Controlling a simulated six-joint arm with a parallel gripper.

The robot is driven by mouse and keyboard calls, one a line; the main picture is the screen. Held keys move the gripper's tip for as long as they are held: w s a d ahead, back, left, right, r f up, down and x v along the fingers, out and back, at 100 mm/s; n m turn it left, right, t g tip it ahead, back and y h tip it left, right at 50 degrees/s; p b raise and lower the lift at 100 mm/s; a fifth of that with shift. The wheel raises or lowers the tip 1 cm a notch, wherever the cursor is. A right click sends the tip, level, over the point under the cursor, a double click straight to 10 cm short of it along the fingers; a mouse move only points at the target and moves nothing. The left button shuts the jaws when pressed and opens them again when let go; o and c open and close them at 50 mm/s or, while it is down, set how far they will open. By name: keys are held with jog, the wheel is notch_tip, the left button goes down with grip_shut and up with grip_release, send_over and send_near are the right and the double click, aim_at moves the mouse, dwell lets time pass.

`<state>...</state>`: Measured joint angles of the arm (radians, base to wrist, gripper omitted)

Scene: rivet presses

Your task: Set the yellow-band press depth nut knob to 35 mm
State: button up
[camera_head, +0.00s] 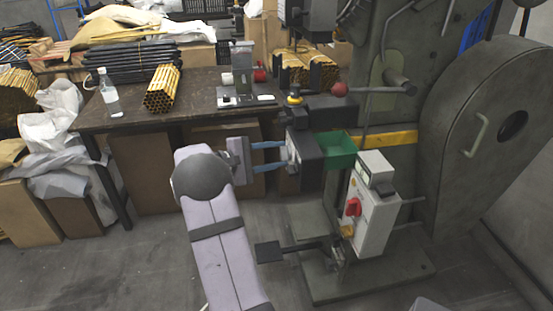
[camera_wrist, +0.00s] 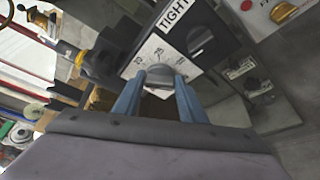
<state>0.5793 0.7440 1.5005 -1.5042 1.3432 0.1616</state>
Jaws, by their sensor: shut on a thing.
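The large green press (camera_head: 392,85) with a yellow band (camera_head: 388,138) stands right of centre in the head view. A dark box (camera_head: 311,165) on its front bears a pale dial plate facing my gripper. In the wrist view a grey round knob (camera_wrist: 159,74) sits on a white dial plate (camera_wrist: 151,53) with printed numbers, too small to read surely. My gripper (camera_wrist: 156,86) has its blue fingers on either side of the knob, shut on it. In the head view my gripper (camera_head: 284,156) reaches the dial from the left. The knob's pointer mark is not clear.
A "TIGHT" label (camera_wrist: 173,14) and a second dark knob (camera_wrist: 200,41) are beside the dial. A workbench (camera_head: 135,117) is behind; a pedal (camera_head: 268,251) is below.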

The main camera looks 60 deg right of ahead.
dwell(0.3)
jog(key=o, duration=1.1)
jog(key=shift+c, duration=0.2)
jog(key=v, duration=0.7)
jog(key=shift+a, duration=0.15)
jog(key=shift+w, duration=0.15)
